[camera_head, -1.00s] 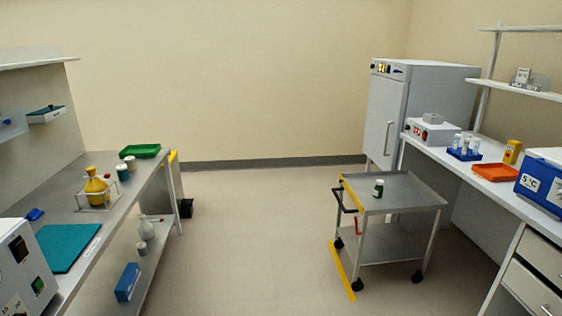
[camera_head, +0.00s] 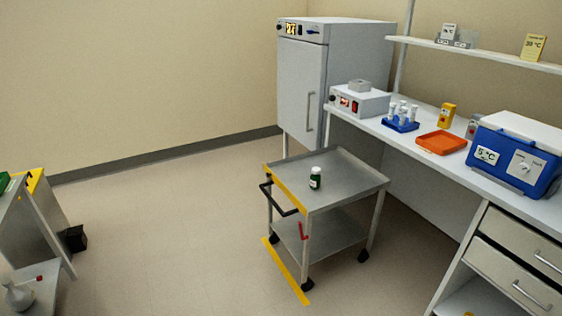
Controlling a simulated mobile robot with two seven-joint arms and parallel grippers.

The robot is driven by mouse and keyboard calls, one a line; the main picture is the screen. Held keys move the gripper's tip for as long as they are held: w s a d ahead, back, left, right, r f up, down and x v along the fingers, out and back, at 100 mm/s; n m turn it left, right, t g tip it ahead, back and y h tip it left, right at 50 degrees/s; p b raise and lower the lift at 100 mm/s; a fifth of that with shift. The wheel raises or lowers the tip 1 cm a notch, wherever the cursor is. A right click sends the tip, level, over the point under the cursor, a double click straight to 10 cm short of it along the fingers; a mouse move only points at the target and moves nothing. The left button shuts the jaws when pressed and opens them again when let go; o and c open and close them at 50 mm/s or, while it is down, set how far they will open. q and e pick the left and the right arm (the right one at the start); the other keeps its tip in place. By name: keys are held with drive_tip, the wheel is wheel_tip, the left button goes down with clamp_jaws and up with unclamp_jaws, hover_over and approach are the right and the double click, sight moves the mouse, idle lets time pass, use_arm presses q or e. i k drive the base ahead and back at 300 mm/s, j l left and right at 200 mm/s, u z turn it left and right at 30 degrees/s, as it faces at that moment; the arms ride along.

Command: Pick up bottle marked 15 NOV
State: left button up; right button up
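No other bottle stands on the cart. Neither of my grippers is in the head view.
The bench (camera_head: 398,147) at right carries a blue tube rack (camera_head: 400,125), an orange tray (camera_head: 441,142) and a blue cooler (camera_head: 515,155). A tall incubator (camera_head: 302,85) stands behind the cart. Another bench's end (camera_head: 38,215) shows at left. The floor (camera_head: 170,235) between is clear.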

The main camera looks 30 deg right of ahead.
sight(315, 178)
drive_tip(key=i+z, duration=0.1)
drive_tip(key=i, duration=1.3)
drive_tip(key=i+z, duration=0.2)
drive_tip(key=i, duration=0.2)
drive_tip(key=i+j+z, duration=0.1)
drive_tip(key=i+z, duration=0.15)
drive_tip(key=i, duration=0.2)
drive_tip(key=i+j+z, duration=0.2)
drive_tip(key=i, duration=0.2)
